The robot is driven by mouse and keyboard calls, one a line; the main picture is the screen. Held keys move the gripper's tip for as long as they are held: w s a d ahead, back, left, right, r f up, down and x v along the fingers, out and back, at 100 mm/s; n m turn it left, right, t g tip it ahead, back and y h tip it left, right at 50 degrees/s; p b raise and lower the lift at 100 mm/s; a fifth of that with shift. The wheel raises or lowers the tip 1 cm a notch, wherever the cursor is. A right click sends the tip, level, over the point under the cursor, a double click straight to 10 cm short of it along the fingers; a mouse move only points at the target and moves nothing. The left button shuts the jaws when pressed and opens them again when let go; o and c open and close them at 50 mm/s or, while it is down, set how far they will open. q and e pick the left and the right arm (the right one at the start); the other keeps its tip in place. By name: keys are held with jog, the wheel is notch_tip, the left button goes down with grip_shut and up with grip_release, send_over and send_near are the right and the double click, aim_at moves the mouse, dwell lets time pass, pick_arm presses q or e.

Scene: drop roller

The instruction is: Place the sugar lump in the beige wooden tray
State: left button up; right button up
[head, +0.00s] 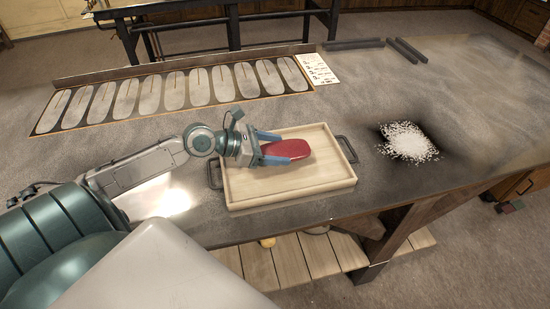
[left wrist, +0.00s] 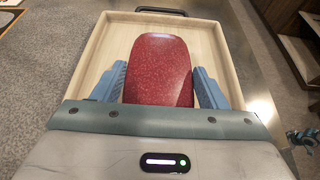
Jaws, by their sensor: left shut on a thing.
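The sugar lump (head: 289,149) is a red, rounded, elongated piece with a speckled surface. My left gripper (head: 277,147) is shut on it, with one blue finger on each side. In the left wrist view the lump (left wrist: 158,70) lies lengthwise between the two fingers of the gripper (left wrist: 160,85). The beige wooden tray (head: 292,195) is a shallow rectangular box with dark handles at its ends, and it sits on the grey table. The lump is over the tray's inside; I cannot tell whether it touches the floor of the tray. My right gripper does not show.
A white granular pile (head: 408,141) lies on a dark patch right of the tray. A long board (head: 172,90) with several oval pads runs along the back left, with a white card (head: 317,69) at its end. Dark bars (head: 407,50) lie at the back. The table's right part is clear.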

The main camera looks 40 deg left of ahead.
pick_arm(q)
notch_tip(320, 180, down, 3)
jog(key=shift+f, duration=0.15)
jog(key=o, duration=1.2)
jog(key=shift+s, duration=0.1)
